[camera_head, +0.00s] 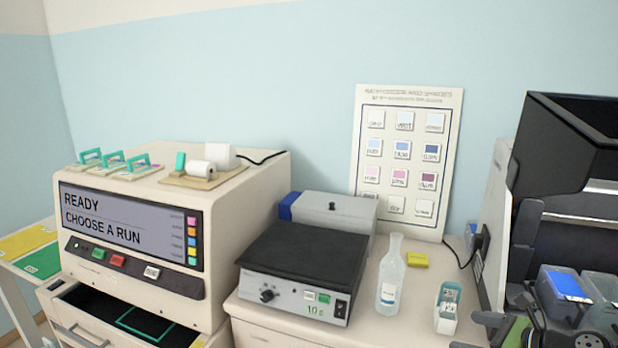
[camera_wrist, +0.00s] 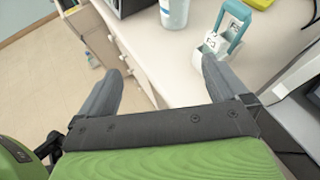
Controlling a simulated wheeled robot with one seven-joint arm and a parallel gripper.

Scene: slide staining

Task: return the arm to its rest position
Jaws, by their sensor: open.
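My gripper (camera_wrist: 162,75) shows in the wrist view with its two grey fingers spread wide apart and nothing between them. Beyond the fingertips are the counter's front edge and the floor. A small white rack with a teal handle (camera_wrist: 229,28) stands on the counter just past the right fingertip, apart from it as far as I can tell. In the head view the same rack (camera_head: 446,312) stands near the front right of the counter.
A clear bottle (camera_head: 390,283) stands left of the rack, beside a hot plate (camera_head: 305,255). A staining machine (camera_head: 130,235) reads "READY CHOOSE A RUN", with an open drawer (camera_head: 125,318) below. Black equipment with blue-lidded boxes (camera_head: 565,285) crowds the right. Open floor (camera_wrist: 40,85) lies left in the wrist view.

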